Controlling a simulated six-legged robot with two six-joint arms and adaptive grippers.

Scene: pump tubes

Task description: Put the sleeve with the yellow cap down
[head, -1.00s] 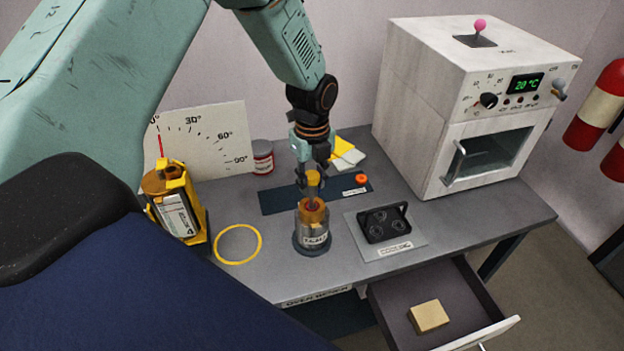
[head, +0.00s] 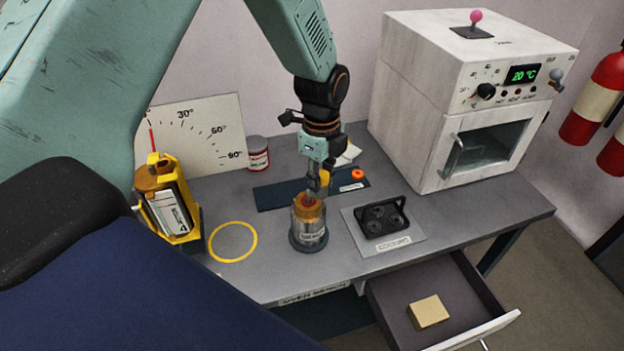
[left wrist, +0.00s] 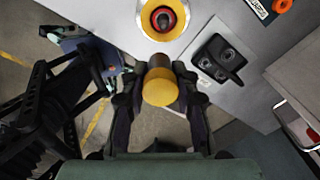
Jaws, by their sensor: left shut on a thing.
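The sleeve with the yellow cap shows in the left wrist view as a short brown sleeve (left wrist: 160,64) ending in a round yellow cap (left wrist: 160,92). My left gripper (left wrist: 159,82) is shut on it, one finger on each side. In the head view my left gripper (head: 318,182) hangs over the bench, just behind the top of an amber-and-metal cylinder (head: 309,228). Only a small yellow part of the sleeve (head: 325,177) shows there, beside the fingers. I cannot tell its exact height above the bench. My right gripper is not in view.
A black rack with several round holes (head: 384,219) stands on a grey plate. A dark blue strip (head: 280,196) bears an orange cap (head: 358,174). A yellow ring (head: 233,259) marks the bench's left. The white oven (head: 420,110) stands right; the drawer (head: 470,300) is open.

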